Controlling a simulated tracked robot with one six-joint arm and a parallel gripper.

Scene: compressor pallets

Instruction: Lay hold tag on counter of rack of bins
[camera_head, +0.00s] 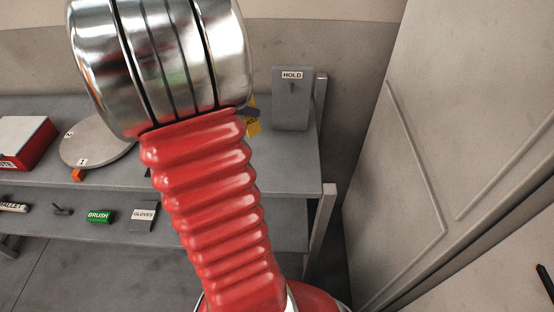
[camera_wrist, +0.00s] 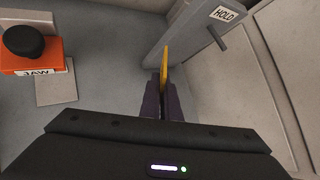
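A yellow tag (camera_head: 253,124) shows just right of my arm in the head view, partly hidden behind it. In the wrist view the tag (camera_wrist: 165,62) stands edge-on between the two dark fingers of my gripper (camera_wrist: 164,100), which are shut on it. The tag is beside a grey upright stand (camera_head: 290,108) labelled HOLD, which has a peg; the stand (camera_wrist: 185,35) is close to the tag in the wrist view. I cannot tell whether they touch. The grey counter (camera_head: 285,170) lies below. I see no rack of bins.
A round plate (camera_head: 95,142) and a red box (camera_head: 25,140) are on the counter's left. A brush box (camera_head: 100,216) and gloves box (camera_head: 143,216) sit on the lower shelf. An orange JAW block (camera_wrist: 30,58) shows in the wrist view. A large panel (camera_head: 450,130) stands right.

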